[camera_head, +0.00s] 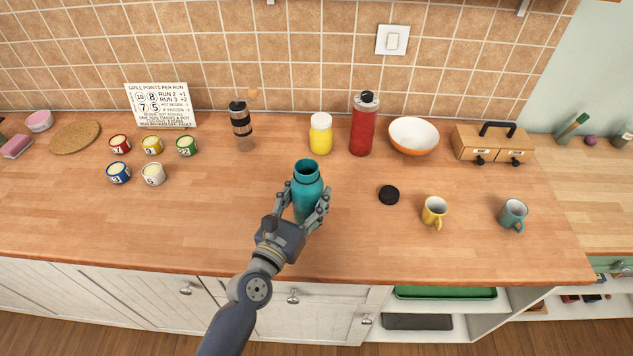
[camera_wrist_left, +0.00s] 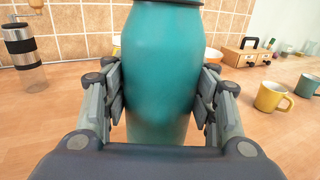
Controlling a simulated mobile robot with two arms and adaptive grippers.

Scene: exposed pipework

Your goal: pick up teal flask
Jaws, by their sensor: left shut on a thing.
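The teal flask (camera_head: 307,188) stands upright and uncapped near the middle of the wooden counter, its dark mouth facing up. My left gripper (camera_head: 308,206) is shut on the flask, with one finger on each side of its body. In the left wrist view the teal flask (camera_wrist_left: 162,75) fills the middle between the finger pads of my left gripper (camera_wrist_left: 162,100). I cannot tell whether its base is clear of the counter. A round black lid (camera_head: 389,195) lies on the counter to the right of the flask. My right gripper is not in view.
Behind the flask stand a yellow jar (camera_head: 321,134), a red bottle (camera_head: 362,125) and an orange-white bowl (camera_head: 413,135). A yellow mug (camera_head: 434,212) and a teal mug (camera_head: 513,214) are to the right. Several small paint pots (camera_head: 152,146) sit left. The counter's left front is clear.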

